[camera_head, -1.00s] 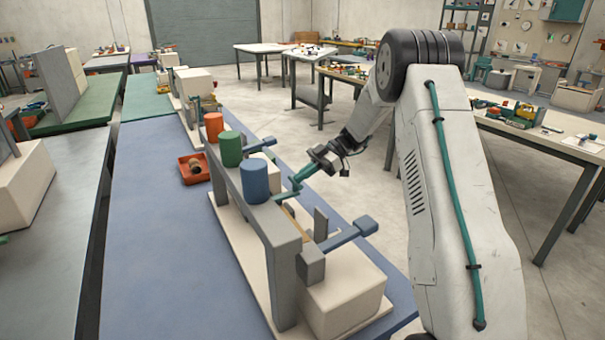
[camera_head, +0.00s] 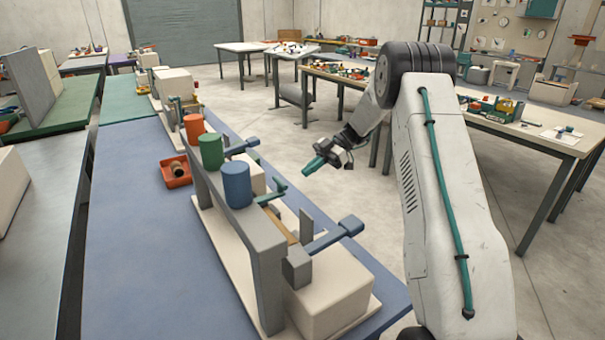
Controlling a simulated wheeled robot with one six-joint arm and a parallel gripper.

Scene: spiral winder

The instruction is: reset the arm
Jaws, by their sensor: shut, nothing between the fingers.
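My arm stands at the right and reaches left. My gripper (camera_head: 314,165) is shut and empty, its teal fingers pointing down-left. It hangs past the right edge of the blue bench, over open floor, apart from the winder. The spiral winder (camera_head: 266,270) stands on the bench, a grey frame on a cream base. A red spool (camera_head: 194,131), a green spool (camera_head: 211,152) and a blue spool (camera_head: 237,185) stand upright on its top rail. A teal crank-like part (camera_head: 271,193) sticks out on the side facing my gripper.
A red tray (camera_head: 176,183) with a brownish roll in it sits left of the winder. A blue-ended lever (camera_head: 338,235) juts right from the winder. Worktables with parts (camera_head: 516,128) stand behind my arm.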

